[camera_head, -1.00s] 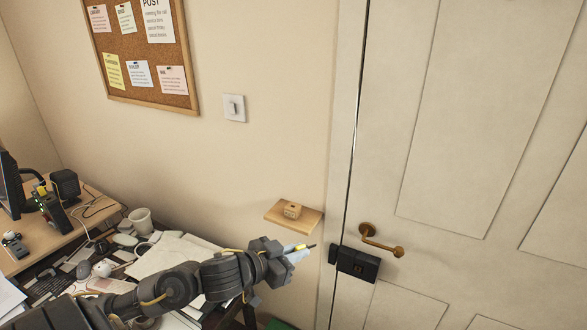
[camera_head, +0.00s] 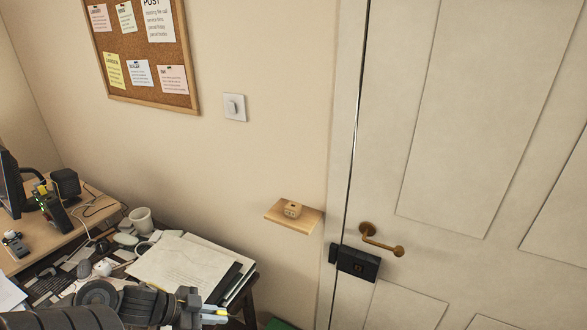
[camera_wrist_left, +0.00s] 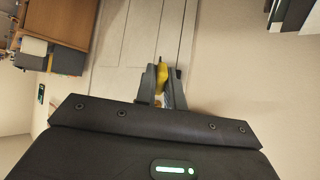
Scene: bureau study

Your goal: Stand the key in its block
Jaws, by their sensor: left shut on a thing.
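The small wooden block (camera_head: 292,209) sits on a little wooden wall shelf (camera_head: 281,222), left of the door frame. My left gripper (camera_head: 216,316) is low in the head view, left of and below the shelf, near the front corner of the cluttered desk. It is shut on the key, whose yellow part (camera_wrist_left: 162,83) shows between the fingers in the left wrist view. A bit of yellow also shows at the gripper in the head view. The rest of the key is mostly hidden by the fingers. My right gripper is in neither view.
A panelled door with a brass handle (camera_head: 380,241) and a black lock box (camera_head: 358,263) stands right of the shelf. Papers (camera_head: 180,262), a white mug (camera_head: 141,218) and small items crowd the desk. The wall above the shelf is clear.

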